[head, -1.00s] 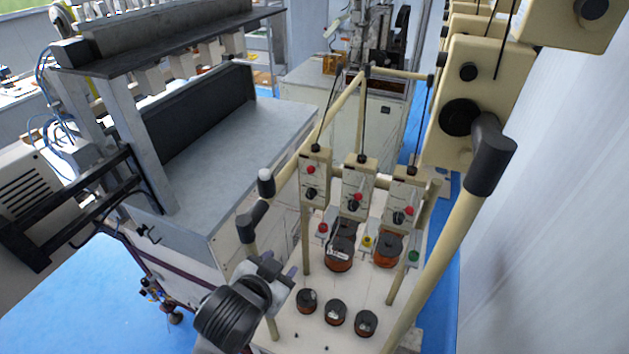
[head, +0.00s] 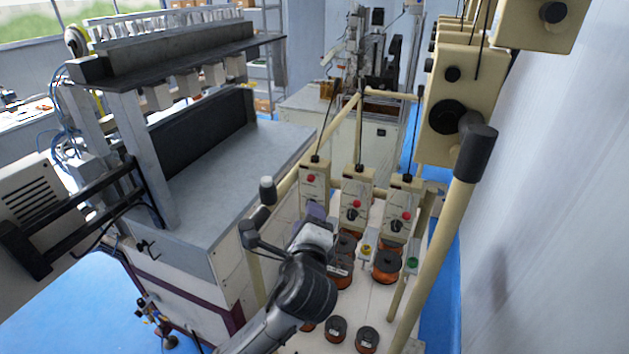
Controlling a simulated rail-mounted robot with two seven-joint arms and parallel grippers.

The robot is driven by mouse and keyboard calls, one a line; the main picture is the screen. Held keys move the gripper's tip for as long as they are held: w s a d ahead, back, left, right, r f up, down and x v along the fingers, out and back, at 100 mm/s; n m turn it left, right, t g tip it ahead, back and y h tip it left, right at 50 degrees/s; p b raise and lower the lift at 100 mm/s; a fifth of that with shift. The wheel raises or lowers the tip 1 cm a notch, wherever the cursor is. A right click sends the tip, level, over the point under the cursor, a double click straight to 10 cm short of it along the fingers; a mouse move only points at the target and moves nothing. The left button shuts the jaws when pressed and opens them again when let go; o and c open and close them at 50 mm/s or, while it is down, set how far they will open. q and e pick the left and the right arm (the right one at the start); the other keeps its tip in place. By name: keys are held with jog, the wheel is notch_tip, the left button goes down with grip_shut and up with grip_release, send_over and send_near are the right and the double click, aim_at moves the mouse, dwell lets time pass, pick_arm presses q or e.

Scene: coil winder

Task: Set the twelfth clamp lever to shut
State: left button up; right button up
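Three cream tensioner boxes stand in a row, left (head: 314,186), middle (head: 357,187) and right (head: 404,196). Each has a red knob. A dark knob or small lever shows on the middle and right boxes. Below them are small plates with a yellow knob (head: 366,249) and a green knob (head: 412,263). No numbers are readable, so I cannot tell which part is the twelfth clamp lever or how it is set. My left gripper (head: 312,219) is just below and in front of the left box, covering its lower part. Its finger gap and any contact are unclear. My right gripper is out of view.
Copper-coloured spools (head: 387,267) stand on the pale bench below the boxes. Cream frame tubes (head: 440,250) rise on the right, and one with a white-tipped post (head: 267,188) stands left. A grey-topped machine (head: 230,165) fills the left. Larger tensioners (head: 455,105) hang at upper right.

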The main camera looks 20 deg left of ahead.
aim_at(311, 180)
pick_arm(q)
jog(key=w+a+m+p, duration=0.1)
jog(key=w+m, duration=0.1)
jog(key=w, duration=0.1)
jog(key=w+a+m, duration=0.2)
jog(key=w, duration=0.2)
jog(key=w+a+r+m+p, duration=0.1)
jog(key=w+a+m, duration=0.1)
jog(key=w, duration=0.2)
jog(key=shift+w+m+t+p, duration=0.15)
jog(key=shift+m+t+p, duration=0.15)
jog(key=shift+x, duration=0.8)
jog(key=shift+f, duration=0.1)
